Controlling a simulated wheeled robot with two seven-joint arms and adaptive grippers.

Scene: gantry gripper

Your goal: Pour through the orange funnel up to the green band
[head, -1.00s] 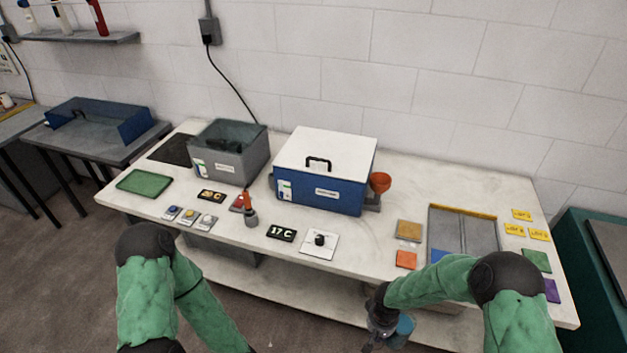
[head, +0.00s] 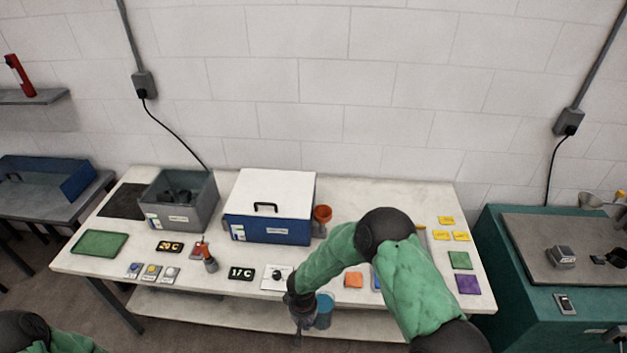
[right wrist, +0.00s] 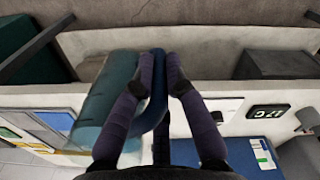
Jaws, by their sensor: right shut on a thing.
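My right gripper (head: 302,328) is in front of the bench's front edge, low and to the left of a blue jug (head: 324,311). In the right wrist view its fingers (right wrist: 160,72) are shut on the jug's blue handle, with the teal jug body (right wrist: 108,100) beside them. The jug's contents are hidden. A small white label with green on it (head: 238,231) shows on the box's front; I cannot tell whether it bears the green band. My left gripper is out of view.
My right arm hides part of the bench's right half. A teal cabinet (head: 530,290) stands at the right.

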